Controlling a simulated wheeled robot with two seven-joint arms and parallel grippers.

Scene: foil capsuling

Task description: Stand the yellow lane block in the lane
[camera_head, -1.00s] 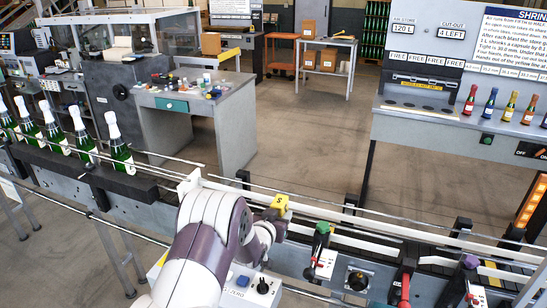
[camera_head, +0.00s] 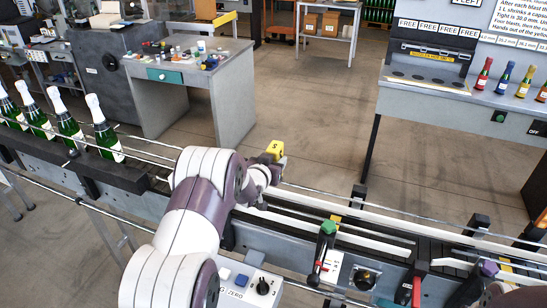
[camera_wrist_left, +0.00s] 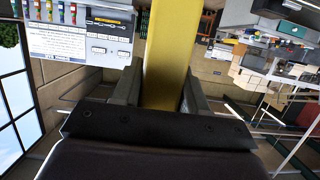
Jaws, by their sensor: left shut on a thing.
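The yellow lane block (camera_head: 276,149), marked with an S, is held up above the far rail of the lane (camera_head: 395,240). My left gripper (camera_head: 272,168) is shut on it, and my left arm hides part of the lane below. In the left wrist view the yellow block (camera_wrist_left: 167,55) stands between the two fingers (camera_wrist_left: 160,95). Its far end runs out of the picture. The block looks clear of the rails. My right gripper is not in view.
Green bottles (camera_head: 105,130) stand on the line at left. A green-topped lever (camera_head: 328,228), a red clamp (camera_head: 412,285) and a control box (camera_head: 250,283) line the near side. A grey desk (camera_head: 190,85) stands behind; open floor lies beyond the lane.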

